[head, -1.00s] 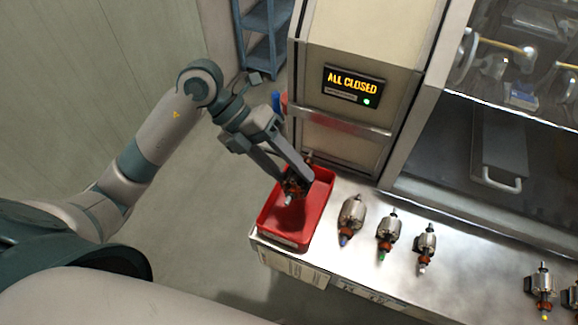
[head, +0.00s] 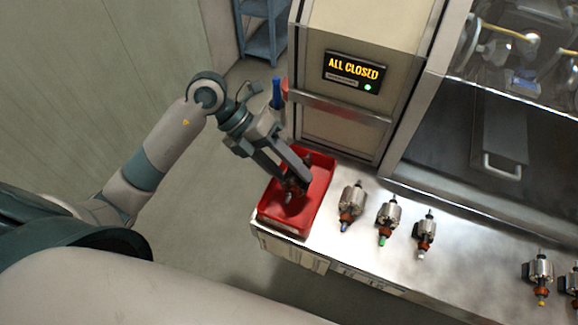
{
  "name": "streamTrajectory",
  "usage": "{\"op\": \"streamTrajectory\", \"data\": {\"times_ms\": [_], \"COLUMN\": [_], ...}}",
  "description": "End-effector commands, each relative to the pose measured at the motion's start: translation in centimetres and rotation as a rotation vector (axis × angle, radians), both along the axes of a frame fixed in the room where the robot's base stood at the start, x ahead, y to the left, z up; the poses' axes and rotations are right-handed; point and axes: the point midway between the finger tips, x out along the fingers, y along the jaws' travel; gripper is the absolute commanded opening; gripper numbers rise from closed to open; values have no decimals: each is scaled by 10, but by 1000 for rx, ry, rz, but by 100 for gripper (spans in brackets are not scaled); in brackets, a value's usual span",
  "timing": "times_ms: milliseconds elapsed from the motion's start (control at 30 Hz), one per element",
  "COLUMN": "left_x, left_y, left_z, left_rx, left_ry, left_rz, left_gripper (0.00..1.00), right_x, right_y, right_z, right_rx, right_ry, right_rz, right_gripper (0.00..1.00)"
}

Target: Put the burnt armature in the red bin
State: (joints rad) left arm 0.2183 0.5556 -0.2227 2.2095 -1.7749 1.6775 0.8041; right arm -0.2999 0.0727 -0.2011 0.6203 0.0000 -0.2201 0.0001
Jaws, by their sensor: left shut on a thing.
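The red bin (head: 318,196) stands at the left end of the metal bench. My left gripper (head: 297,187) reaches down into it from the upper left. It is shut on a dark armature (head: 291,197) with a reddish-brown part, taken to be the burnt one. The fingers hide much of the armature, and I cannot tell whether it touches the bin floor. My right gripper is not in view.
Several armatures stand in a row on the bench (head: 464,250), the nearest with a blue tip (head: 351,203) just right of the bin. A cabinet with an "ALL CLOSED" display (head: 353,71) rises behind. A glass-fronted machine (head: 500,120) stands right.

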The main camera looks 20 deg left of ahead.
Motion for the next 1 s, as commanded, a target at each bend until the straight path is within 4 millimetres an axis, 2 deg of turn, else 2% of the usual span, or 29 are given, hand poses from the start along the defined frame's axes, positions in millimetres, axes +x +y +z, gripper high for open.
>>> {"op": "streamTrajectory", "data": {"times_ms": [267, 300, 367, 767, 1000], "left_x": [0, 0, 0, 0, 1], "left_y": [0, 0, 0, 2, 16], "left_z": [1, 1, 1, 1, 12], "left_rx": [-2, -2, -1, 1, 3], "left_ry": [-2, -2, -2, 0, -4], "left_rz": [1, 1, 1, 0, 1], "left_gripper": [6, 53, 68, 68, 68], "right_x": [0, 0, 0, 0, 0], "right_y": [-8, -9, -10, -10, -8], "right_z": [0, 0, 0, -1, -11], "right_rx": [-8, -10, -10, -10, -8], "right_ry": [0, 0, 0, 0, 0], "right_rz": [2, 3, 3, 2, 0], "right_gripper": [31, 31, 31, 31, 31]}}
